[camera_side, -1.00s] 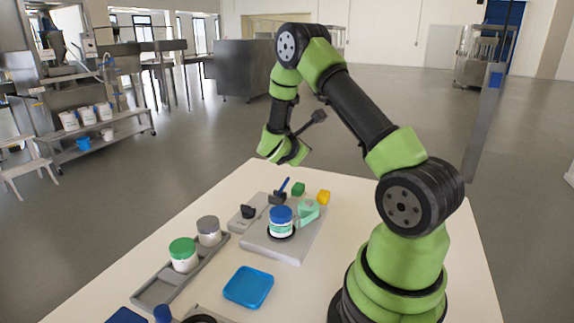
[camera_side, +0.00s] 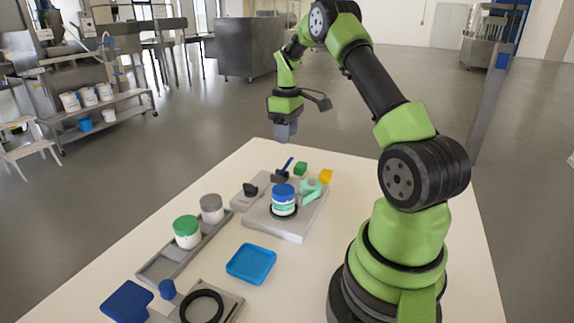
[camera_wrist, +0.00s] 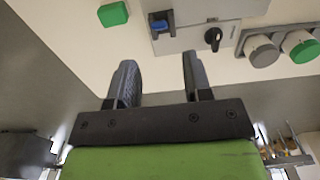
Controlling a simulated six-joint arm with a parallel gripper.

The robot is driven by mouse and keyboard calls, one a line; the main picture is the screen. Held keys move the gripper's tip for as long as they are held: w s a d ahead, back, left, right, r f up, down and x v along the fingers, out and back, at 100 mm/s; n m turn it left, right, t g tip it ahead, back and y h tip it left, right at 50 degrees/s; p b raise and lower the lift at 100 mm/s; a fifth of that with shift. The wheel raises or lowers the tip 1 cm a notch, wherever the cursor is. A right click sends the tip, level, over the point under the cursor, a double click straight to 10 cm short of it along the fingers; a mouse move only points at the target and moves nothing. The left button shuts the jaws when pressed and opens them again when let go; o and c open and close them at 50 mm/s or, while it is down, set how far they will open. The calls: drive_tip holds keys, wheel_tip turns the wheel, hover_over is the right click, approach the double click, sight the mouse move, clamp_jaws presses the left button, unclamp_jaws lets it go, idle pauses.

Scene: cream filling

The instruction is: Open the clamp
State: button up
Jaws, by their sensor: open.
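A jar with a blue lid (camera_side: 284,192) stands upright in a dark ring on a grey plate (camera_side: 273,224). A mint-green piece (camera_side: 311,189) beside the jar may be the clamp; I cannot tell its state. A blue handle on a dark mount (camera_side: 285,166) and a small grey base with a black knob (camera_side: 250,189) are close behind. The knob also shows in the wrist view (camera_wrist: 213,38). My gripper (camera_side: 286,138) points down, well above the table's far end. In the wrist view its fingers (camera_wrist: 158,78) are apart with nothing between them.
A green block (camera_side: 300,169) and a yellow block (camera_side: 326,176) lie behind the plate. A grey rack (camera_side: 160,267) holds jars with grey and green lids. A blue tray (camera_side: 251,264) and a black ring on a grey base (camera_side: 202,306) are nearer.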

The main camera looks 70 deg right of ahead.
sight(287, 164)
wheel_tip(287, 164, down, 10)
drive_tip(key=shift+r, duration=0.15)
idle(0.3)
drive_tip(key=shift+s, duration=0.1)
clamp_jaws()
